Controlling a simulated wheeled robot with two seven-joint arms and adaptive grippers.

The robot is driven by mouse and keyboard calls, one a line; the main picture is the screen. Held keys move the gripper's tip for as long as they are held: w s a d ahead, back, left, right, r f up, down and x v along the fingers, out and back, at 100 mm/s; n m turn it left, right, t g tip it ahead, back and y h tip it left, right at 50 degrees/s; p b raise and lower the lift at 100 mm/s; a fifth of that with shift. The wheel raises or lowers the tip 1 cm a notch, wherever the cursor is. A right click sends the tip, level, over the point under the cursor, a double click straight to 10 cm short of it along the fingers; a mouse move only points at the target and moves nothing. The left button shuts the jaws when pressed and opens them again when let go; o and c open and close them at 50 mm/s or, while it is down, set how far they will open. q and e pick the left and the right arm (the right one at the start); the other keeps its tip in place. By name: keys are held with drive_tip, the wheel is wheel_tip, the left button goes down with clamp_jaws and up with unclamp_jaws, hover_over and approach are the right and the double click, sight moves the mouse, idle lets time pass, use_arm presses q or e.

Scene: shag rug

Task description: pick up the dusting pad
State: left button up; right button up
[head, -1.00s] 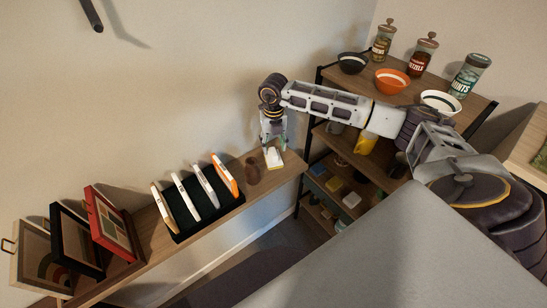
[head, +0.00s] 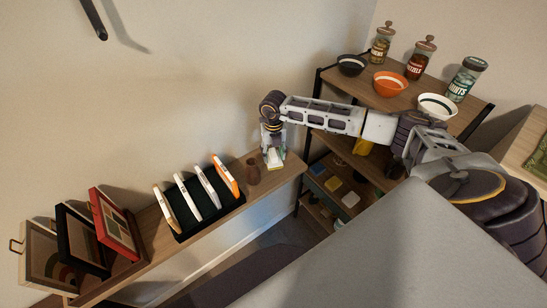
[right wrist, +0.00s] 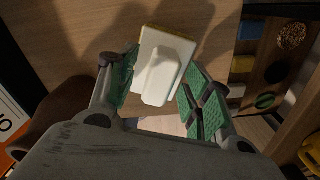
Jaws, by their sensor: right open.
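The dusting pad (head: 275,159) is a small white block with a raised white grip on top. It lies near the right end of the wooden wall shelf. In the right wrist view the pad (right wrist: 178,52) shows a yellowish edge, and its grip stands between my fingers. My right gripper (head: 273,150) is right above the pad in the head view. In the right wrist view the gripper (right wrist: 158,76) is open, with green-padded fingers on either side of the grip and a visible gap. My left gripper is not in view.
A brown vase (head: 253,171) stands close left of the pad. A dark rack (head: 205,220) with white and orange upright items is further left, then picture frames (head: 113,226). A shelving unit (head: 455,122) with bowls and jars stands to the right.

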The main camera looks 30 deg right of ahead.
drive_tip(key=shift+f, duration=0.2)
idle(0.3)
clamp_jaws()
